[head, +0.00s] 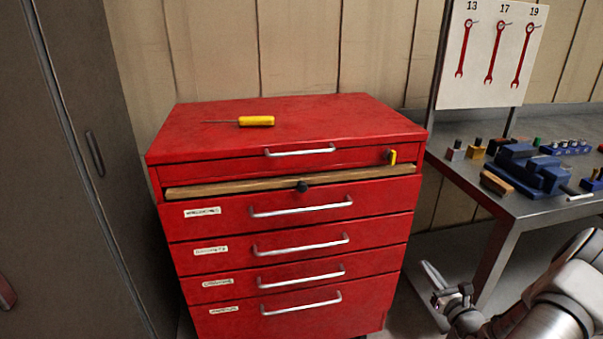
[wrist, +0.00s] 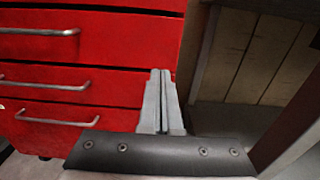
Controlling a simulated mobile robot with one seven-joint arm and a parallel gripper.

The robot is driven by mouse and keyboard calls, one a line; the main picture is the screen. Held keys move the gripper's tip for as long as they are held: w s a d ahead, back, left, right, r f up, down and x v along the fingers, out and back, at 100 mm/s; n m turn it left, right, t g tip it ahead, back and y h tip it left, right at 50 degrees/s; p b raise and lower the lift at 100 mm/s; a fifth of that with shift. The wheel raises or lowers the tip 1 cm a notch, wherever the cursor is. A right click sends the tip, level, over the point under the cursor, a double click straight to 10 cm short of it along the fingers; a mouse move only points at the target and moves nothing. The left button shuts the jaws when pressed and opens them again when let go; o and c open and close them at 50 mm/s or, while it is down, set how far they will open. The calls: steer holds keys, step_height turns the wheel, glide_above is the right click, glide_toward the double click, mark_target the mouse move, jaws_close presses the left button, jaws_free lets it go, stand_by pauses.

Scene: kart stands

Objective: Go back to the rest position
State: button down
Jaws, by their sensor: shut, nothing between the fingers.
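My gripper (wrist: 160,72) is shut and empty in the wrist view, its two grey fingers side by side. It points towards the right edge of the red tool cabinet (wrist: 120,55), with no clear contact. In the head view my arm comes in at the lower right, and its end is low, right of the red tool cabinet (head: 295,190) and below the workbench top.
A yellow-handled screwdriver (head: 256,121) lies on the cabinet top. The workbench (head: 505,206) at the right carries a blue vise (head: 530,170) and small parts. A wrench board (head: 490,55) stands behind. A grey locker (head: 60,180) stands left.

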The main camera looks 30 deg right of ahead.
steer(key=shift+a, duration=0.1)
steer(key=w+a+r+n+g+y, duration=0.1)
steer(key=w+a+r+n+y, duration=0.35)
steer(key=a, duration=0.25)
steer(key=w+a+r+n+g+y, duration=0.25)
steer(key=a+n+y, duration=0.2)
steer(key=a, duration=0.25)
steer(key=w+a+r+n+g+y, duration=0.1)
steer(key=w+a+r+n+y, duration=0.3)
steer(key=a, duration=0.3)
steer(key=s+a+r+n+g, duration=0.3)
steer(key=a+n+g, duration=0.15)
steer(key=a, duration=0.35)
steer(key=s+a+r+n+g+h+p, duration=0.1)
steer(key=s+a+r+n+g, duration=0.15)
steer(key=a+n, duration=0.4)
steer(key=s+a+r+n+g, duration=0.3)
steer(key=a+n+g, duration=0.15)
steer(key=a, duration=0.45)
steer(key=s+r+n+t+h+b, duration=0.1)
steer(key=s+r+n+t+h, duration=0.3)
steer(key=s+r+n+h, duration=0.5)
step_height(320, 180, up, 17)
steer(key=s+n+y+p, duration=0.1)
steer(key=s+p, duration=0.1)
steer(key=p, duration=1.6)
steer(key=shift+a+y, duration=0.3)
steer(key=shift+a, duration=0.05)
